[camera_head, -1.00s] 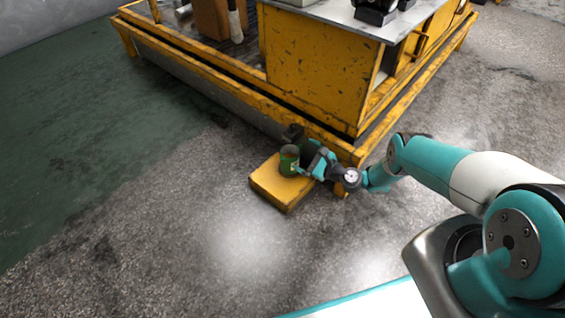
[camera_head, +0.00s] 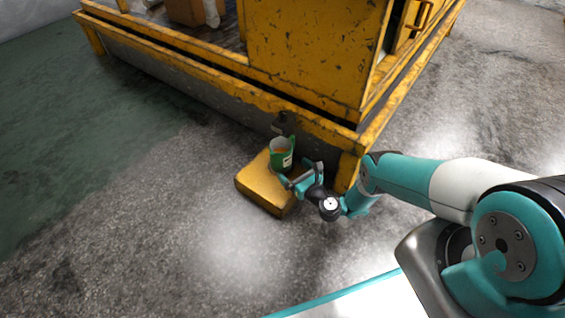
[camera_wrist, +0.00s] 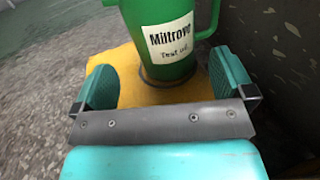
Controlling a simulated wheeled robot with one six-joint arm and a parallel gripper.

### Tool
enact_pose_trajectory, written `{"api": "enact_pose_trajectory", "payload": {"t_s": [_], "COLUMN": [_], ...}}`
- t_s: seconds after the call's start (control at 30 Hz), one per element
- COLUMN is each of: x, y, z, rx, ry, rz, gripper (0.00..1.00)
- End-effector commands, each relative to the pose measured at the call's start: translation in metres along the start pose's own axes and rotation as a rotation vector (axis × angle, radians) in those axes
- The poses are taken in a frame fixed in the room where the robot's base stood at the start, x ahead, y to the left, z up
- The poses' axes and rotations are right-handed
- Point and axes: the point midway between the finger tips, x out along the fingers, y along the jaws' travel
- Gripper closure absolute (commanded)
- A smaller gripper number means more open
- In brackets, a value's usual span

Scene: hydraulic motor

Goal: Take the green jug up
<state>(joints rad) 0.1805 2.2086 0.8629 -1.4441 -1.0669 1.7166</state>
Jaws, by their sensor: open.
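The green jug (camera_head: 281,156) stands upright on a yellow block (camera_head: 262,187) on the floor, by the corner of the yellow machine frame. In the wrist view the jug (camera_wrist: 176,62) has a white label reading "Miltroyo" and a handle on its right side; its top is cut off by the picture's edge. My gripper (camera_head: 299,178) is just to the right of and in front of the jug in the head view. In the wrist view my gripper (camera_wrist: 165,84) is open, its two teal fingers apart, with the jug ahead of and between them. The gripper holds nothing.
The large yellow machine frame (camera_head: 310,115) rises right behind the block and jug. Its dark side (camera_wrist: 285,70) is close on the right in the wrist view. The grey floor (camera_head: 150,240) to the left and in front is clear.

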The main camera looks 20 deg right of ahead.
Motion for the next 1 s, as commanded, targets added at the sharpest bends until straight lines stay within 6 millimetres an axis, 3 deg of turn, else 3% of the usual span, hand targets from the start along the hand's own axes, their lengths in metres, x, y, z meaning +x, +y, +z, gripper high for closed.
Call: {"api": "enact_pose_trajectory", "payload": {"t_s": [0.1, 0.47, 1.0], "x": [0.015, 0.031, 0.076], "y": [-0.001, -0.003, -0.006], "z": [-0.006, -0.002, 0.002], "rx": [-0.001, -0.001, -0.002], "ry": [-0.002, -0.001, 0.0], "rz": [0.0, -0.003, -0.003], "gripper": [0.0, 0.0, 0.0]}}
